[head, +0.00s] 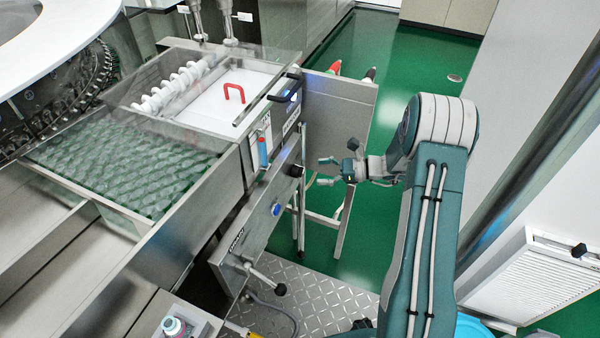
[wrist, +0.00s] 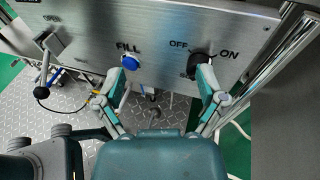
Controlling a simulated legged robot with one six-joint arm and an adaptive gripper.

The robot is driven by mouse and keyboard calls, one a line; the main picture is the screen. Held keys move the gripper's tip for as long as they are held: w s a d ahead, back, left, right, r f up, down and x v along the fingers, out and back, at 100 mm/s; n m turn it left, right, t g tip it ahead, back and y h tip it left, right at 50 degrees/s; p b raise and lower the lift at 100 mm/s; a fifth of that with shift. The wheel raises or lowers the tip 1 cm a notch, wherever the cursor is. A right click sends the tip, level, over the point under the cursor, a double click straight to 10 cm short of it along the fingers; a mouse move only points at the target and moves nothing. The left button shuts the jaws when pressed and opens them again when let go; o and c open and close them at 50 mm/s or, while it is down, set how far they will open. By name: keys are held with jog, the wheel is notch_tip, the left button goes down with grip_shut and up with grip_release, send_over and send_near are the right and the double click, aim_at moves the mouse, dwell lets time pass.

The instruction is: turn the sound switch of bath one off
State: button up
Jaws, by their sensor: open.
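The black rotary switch (wrist: 198,59) is on the steel control panel (wrist: 160,28) in the wrist view, between OFF at its left and ON at its right. A small label below it is mostly hidden, so I cannot read it. The knob also shows at the panel's right end in the head view (head: 296,171). My gripper (head: 324,172) is open in front of the panel, to the right of the knob. In the wrist view my gripper (wrist: 163,78) has its right finger overlapping the knob's lower right; I cannot tell whether they touch. The left finger is below the FILL button.
The blue FILL button (wrist: 131,62) is left of the switch; a black-knobbed lever (wrist: 43,78) is farther left. A steel post (wrist: 275,50) stands close on the right. Legs and a side plate (head: 340,110) are behind my gripper. Green floor is open beyond.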

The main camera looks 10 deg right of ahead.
aim_at(300, 173)
jog(key=w+d+f+m+t, duration=0.2)
jog(key=d+f+m+t, duration=0.25)
jog(key=f, duration=0.35)
jog(key=shift+m, duration=0.35)
jog(key=x, duration=1)
jog(key=shift+w+a+r, duration=0.1)
jog(key=shift+w+a, duration=0.1)
jog(key=c, duration=1.2)
